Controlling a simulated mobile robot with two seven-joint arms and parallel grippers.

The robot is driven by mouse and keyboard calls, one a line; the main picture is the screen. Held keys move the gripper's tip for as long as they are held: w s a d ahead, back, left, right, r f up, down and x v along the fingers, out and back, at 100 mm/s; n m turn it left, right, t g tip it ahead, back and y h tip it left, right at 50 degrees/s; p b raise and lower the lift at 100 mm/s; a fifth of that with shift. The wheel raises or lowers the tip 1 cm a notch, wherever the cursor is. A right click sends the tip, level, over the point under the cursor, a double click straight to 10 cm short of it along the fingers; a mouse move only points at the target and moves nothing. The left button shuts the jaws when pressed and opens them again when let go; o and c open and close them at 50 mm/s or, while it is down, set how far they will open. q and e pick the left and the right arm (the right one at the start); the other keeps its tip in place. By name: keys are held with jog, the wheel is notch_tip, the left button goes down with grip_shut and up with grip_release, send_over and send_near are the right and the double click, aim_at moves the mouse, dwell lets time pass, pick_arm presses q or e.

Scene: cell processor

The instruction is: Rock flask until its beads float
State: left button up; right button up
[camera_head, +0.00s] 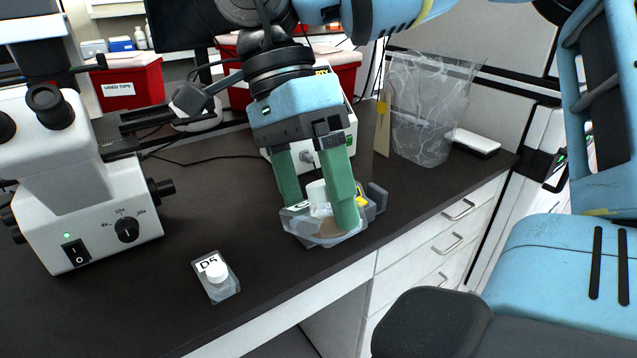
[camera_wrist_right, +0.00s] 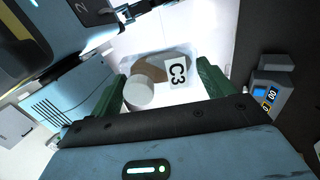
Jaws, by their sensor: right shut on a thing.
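A clear flask (camera_head: 296,226) with a white cap is between the green fingers of my right gripper (camera_head: 322,213), which is shut on it. The flask is over the dark counter near its front edge; I cannot tell whether it touches what lies below. In the right wrist view the flask (camera_wrist_right: 150,62) shows a C3 label and a white cap. A brown mass, which may be the beads, lies along its far side; single beads are too small to tell. The right gripper's fingers (camera_wrist_right: 163,86) flank the flask. My left gripper is not in view.
Another capped flask (camera_head: 229,287), labelled D5, lies on the counter (camera_head: 180,215). A white microscope (camera_head: 105,225) stands at left. A white device with a knob (camera_head: 306,157) is behind the gripper. A clear bag-lined bin (camera_head: 425,120) stands behind right. The counter's middle left is clear.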

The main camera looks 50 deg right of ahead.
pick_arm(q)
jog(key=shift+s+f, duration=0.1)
pick_arm(e)
jog(key=t+h+b, duration=0.1)
jog(key=t+b, duration=0.1)
jog(key=t, duration=0.1)
jog(key=shift+f+t+b, duration=0.15)
jog(key=shift+t+b, duration=0.2)
jog(key=shift+t, duration=0.05)
jog(key=shift+t+b, duration=0.35)
jog(key=shift+t, duration=0.25)
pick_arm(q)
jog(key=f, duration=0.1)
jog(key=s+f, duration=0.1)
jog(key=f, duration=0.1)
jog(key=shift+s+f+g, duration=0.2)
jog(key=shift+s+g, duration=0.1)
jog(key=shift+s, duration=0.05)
